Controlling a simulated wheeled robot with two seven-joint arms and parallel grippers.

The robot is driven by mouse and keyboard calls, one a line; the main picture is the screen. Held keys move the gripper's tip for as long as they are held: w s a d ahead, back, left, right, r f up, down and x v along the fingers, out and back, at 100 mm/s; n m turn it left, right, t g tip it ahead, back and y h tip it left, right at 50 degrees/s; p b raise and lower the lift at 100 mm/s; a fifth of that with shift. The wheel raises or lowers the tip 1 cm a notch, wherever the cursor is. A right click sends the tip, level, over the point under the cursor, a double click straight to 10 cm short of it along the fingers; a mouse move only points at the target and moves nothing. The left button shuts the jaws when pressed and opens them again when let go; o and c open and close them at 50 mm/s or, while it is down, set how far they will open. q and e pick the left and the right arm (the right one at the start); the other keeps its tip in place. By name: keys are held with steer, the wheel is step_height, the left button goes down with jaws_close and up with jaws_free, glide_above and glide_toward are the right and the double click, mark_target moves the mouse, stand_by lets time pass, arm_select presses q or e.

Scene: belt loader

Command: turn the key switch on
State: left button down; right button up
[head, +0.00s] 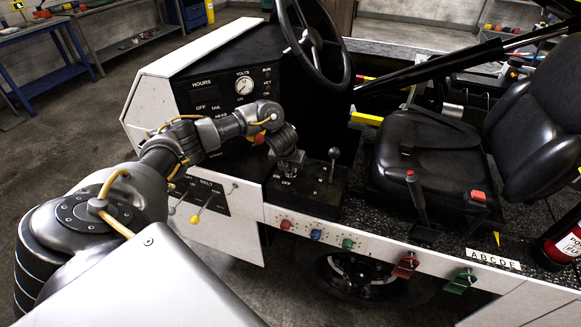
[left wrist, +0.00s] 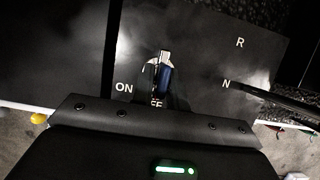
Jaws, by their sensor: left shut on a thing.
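The key switch sits on a black panel (head: 310,193) beside the driver's seat, with ON and OFF lettering in front of it. My left gripper (head: 291,160) is over the switch, pointing down at it, and hides most of it in the head view. In the left wrist view, a blue piece of the key (left wrist: 165,79) shows close against the pale metal fingertips, which are shut on it. ON is readable to its left; the OFF lettering is partly covered by my gripper. I cannot tell exactly which mark the key points to. My right gripper is not in view.
A black lever (head: 333,164) with R and N marks stands just right of the switch. The steering wheel (head: 314,40) is above and behind. The dashboard (head: 212,97) is to the left, and the seat (head: 428,145) is to the right.

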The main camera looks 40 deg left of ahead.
arm_select(q)
steer(key=shift+m+b, duration=0.3)
steer(key=shift+b, duration=0.25)
steer(key=m+h+b, duration=0.1)
steer(key=m+b, duration=0.1)
steer(key=b, duration=0.1)
steer(key=shift+a+f+m+b, duration=0.1)
steer(key=shift+m+b, duration=0.2)
steer(key=m+h+b, duration=0.1)
steer(key=m+b, duration=0.1)
steer(key=b, duration=0.1)
steer(key=shift+a+m, duration=0.1)
steer(key=shift+m, duration=0.3)
steer(key=shift+m+h+b, duration=0.6)
steer(key=shift+m+b, duration=0.55)
steer(key=shift+m, duration=0.05)
steer(key=shift+w+a+m+h+b, duration=0.1)
steer(key=shift+m+h+b, duration=0.2)
steer(key=shift+m+b, duration=0.45)
steer(key=shift+m+g, duration=0.3)
steer(key=shift+m, duration=0.35)
steer(key=shift+r+m+h, duration=0.2)
steer(key=shift+m+h, duration=0.1)
steer(key=shift+m, duration=0.2)
